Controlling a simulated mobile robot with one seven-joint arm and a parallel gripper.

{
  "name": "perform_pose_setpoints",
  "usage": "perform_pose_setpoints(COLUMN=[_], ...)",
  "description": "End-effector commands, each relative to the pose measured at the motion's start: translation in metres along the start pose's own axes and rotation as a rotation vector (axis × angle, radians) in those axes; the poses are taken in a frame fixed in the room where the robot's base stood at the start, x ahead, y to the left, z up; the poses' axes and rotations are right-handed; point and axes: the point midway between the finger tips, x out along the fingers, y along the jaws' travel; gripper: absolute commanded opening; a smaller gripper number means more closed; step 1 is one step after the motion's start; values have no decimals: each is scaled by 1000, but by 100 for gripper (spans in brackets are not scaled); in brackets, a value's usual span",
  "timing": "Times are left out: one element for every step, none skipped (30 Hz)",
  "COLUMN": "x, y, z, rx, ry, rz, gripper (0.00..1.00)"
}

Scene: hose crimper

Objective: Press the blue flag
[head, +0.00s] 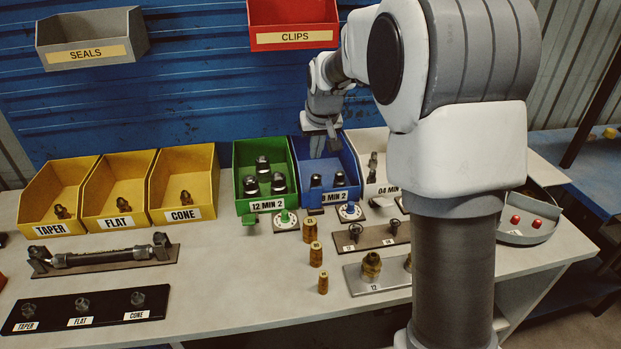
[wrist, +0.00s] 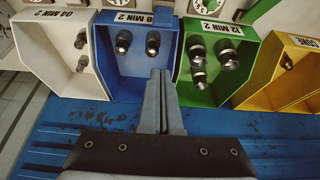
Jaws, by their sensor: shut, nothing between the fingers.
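The blue flag (head: 316,211) is a small blue tab at the front left corner of the blue bin (head: 352,150), on the bench top. My arm hides part of the bench on the right.
A green bin (head: 240,160) with several fittings stands left of the blue bin, a white bin (head: 366,142) right of it. A green flag (head: 249,219) and dials (head: 285,223) sit in front. Brass pieces (head: 316,254) stand nearer. Red clips box (head: 290,14) hangs above.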

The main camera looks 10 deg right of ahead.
Motion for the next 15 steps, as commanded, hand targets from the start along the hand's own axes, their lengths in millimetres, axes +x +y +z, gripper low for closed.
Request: perform_pose_setpoints(x=[1, 1, 1, 0, 0, 0, 0, 0, 0, 1, 2, 5, 7, 10, 16], y=[0, 0, 0, 0, 0, 0, 0, 0, 0, 0, 0, 0, 0, 0, 0], z=[0, 0, 0, 0, 0, 0, 0, 0, 0, 0, 0, 0, 0, 0, 0], rx=[0, 0, 0, 0, 0, 0, 0, 0, 0, 0, 0, 0, 0, 0, 0], ry=[0, 0, 0, 0, 0, 0, 0, 0, 0, 0, 0, -1, -1, -1, -1], rz=[0, 0, 0, 0, 0, 0, 0, 0, 0, 0, 0, 0, 0, 0, 0], gripper=[0, 0, 0, 0, 0, 0, 0, 0, 0, 0, 0, 0, 0, 0, 0])
